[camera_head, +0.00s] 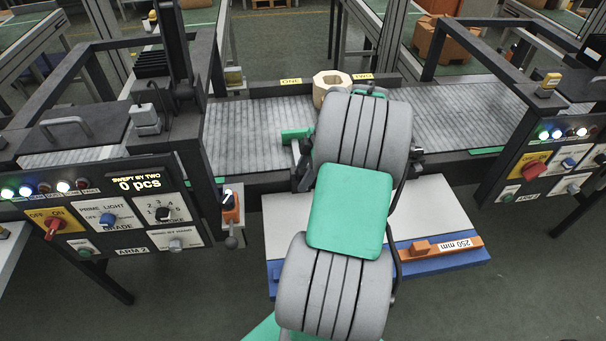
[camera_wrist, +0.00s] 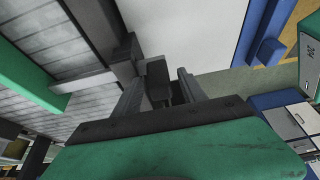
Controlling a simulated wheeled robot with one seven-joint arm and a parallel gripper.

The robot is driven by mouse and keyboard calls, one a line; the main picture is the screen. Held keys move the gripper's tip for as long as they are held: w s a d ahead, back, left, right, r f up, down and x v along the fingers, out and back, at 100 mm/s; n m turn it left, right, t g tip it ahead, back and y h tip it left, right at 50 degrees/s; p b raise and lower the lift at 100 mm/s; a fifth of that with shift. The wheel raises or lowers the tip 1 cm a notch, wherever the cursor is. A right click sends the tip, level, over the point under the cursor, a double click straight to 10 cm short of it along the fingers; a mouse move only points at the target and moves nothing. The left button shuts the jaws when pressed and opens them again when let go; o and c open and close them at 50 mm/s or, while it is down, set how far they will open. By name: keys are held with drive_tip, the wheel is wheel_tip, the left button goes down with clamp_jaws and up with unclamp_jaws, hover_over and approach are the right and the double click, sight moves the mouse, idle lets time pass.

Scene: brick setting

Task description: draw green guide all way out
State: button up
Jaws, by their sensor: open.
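The green guide (camera_head: 296,134) lies over the near side of the conveyor, just left of my arm. In the wrist view the green guide (camera_wrist: 32,78) is at the left, on a grey rod (camera_wrist: 88,81) that runs to a dark bracket (camera_wrist: 124,56) at the conveyor's edge. My gripper (camera_wrist: 158,80) is open beside the bracket. A small dark block shows between its fingers; I cannot tell whether they touch it. In the head view my arm hides most of the gripper and the rod's near end.
A beige hexagonal ring (camera_head: 327,82) stands on the conveyor (camera_head: 245,130) by the ONE and TWO labels. Control panels (camera_head: 115,215) flank both sides; an orange lever unit (camera_head: 231,208) is at left.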

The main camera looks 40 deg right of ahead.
drive_tip(key=shift+c, duration=0.2)
clamp_jaws()
idle(1.1)
